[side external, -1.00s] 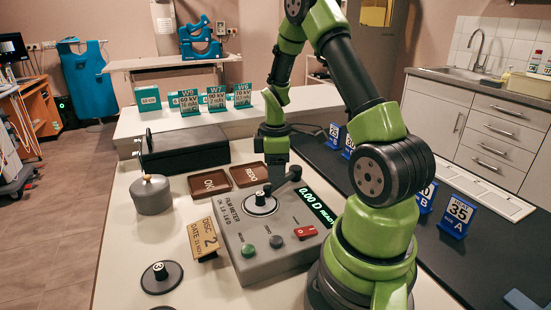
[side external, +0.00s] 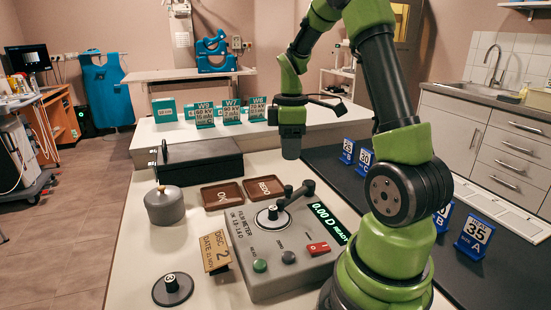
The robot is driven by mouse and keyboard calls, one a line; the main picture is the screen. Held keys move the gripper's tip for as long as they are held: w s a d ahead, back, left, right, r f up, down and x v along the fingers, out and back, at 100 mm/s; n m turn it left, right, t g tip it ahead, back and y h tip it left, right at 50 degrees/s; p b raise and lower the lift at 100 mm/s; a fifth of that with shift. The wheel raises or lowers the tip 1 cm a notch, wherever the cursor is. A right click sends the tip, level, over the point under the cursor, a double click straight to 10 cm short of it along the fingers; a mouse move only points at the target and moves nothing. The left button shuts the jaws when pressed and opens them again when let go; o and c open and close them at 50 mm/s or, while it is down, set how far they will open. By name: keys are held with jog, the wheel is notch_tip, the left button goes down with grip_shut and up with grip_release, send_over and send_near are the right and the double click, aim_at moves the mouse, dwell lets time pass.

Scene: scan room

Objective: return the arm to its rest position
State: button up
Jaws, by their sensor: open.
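My gripper (side external: 291,148) hangs from my green and black arm, pointing down above the back edge of the white table, behind the film meter. Its jaws are small and partly merged in this view, and I see nothing held in them. The grey film meter (side external: 285,262) stands on the table in front, with a black lever arm, green and black buttons, a red switch and a lit display reading 0.00 D READY. My gripper is apart from it.
Two brown trays, OK (side external: 222,196) and REDO (side external: 264,188), lie behind the meter. A black box (side external: 200,163), a lidded grey pot (side external: 165,205), a numbered black disc (side external: 172,289) and a DISC 2 card (side external: 215,251) are on the left. Blue number signs (side external: 474,238) stand on the dark strip at right.

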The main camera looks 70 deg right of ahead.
jog(key=s+a+r+m+t, duration=0.2)
jog(key=a+r+m, duration=0.1)
jog(key=a, duration=0.4)
jog(key=s+a+r+m+t+y, duration=0.1)
jog(key=s+a+r+m+t, duration=0.1)
jog(key=a+r, duration=0.3)
jog(key=s+a+r+m+t+y, duration=0.1)
jog(key=s+a+r+m+t, duration=0.2)
jog(key=a, duration=0.7)
jog(key=shift+s+a+r+m, duration=0.15)
jog(key=shift+s+r+m, duration=0.25)
jog(key=shift+s+m, duration=0.1)
